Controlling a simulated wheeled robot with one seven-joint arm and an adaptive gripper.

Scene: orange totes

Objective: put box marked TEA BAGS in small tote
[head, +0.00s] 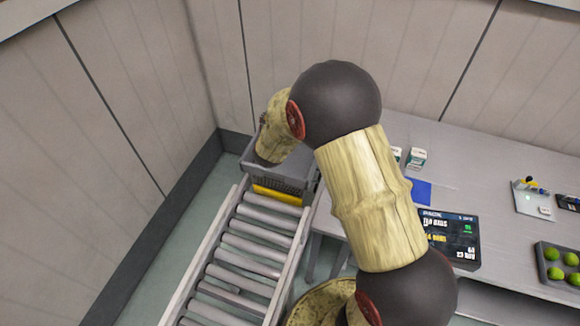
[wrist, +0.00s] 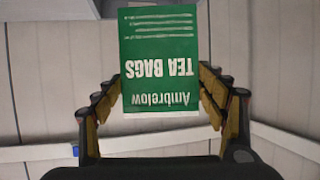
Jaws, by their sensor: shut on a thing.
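The green box marked TEA BAGS (wrist: 160,58) is in my gripper (wrist: 162,92), between its two fingers, in the wrist view. Its lettering appears upside down there. My gripper is shut on it. In the head view my arm reaches to the back left and its end is over a grey tote (head: 296,186) at the far end of the roller conveyor. My arm hides part of the tote. The gripper and the box cannot be made out in the head view.
The roller conveyor (head: 242,256) runs from the tote towards me, with a yellow strip (head: 277,195) at its far end. The grey table (head: 490,165) on the right holds a small white-and-green box (head: 416,157), a dark screen (head: 452,238) and a tray of green round things (head: 562,264). Walls stand close behind.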

